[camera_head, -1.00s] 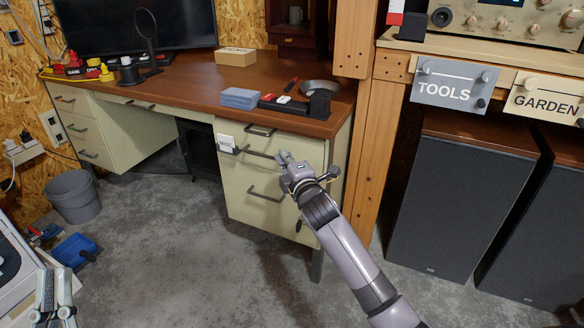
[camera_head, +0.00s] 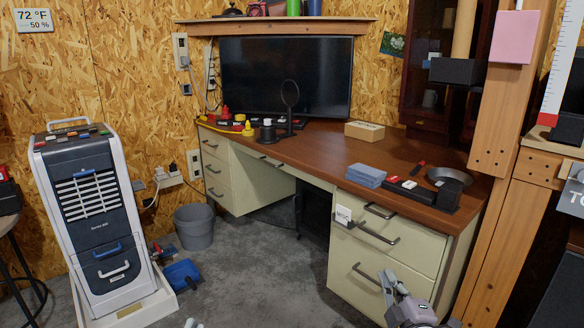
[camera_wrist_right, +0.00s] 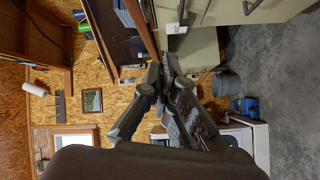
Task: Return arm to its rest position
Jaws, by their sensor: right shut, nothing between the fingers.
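My right gripper (camera_head: 390,284) is at the bottom right of the head view, in front of the desk's right drawers (camera_head: 385,235). It is shut and empty. Its fingers also show in the right wrist view (camera_wrist_right: 162,70), close together at the tips. Most of my right arm is below the head view's edge. Small tips of my left gripper (camera_head: 193,323) just show at the bottom edge; whether they are open or shut cannot be told.
The wooden desk (camera_head: 330,158) holds a monitor (camera_head: 285,75), a small box (camera_head: 364,131) and blue pads (camera_head: 367,175). A wooden post (camera_head: 503,120) stands at the right. A grey bin (camera_head: 194,228) and a white appliance (camera_head: 95,215) are at the left. The middle floor is clear.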

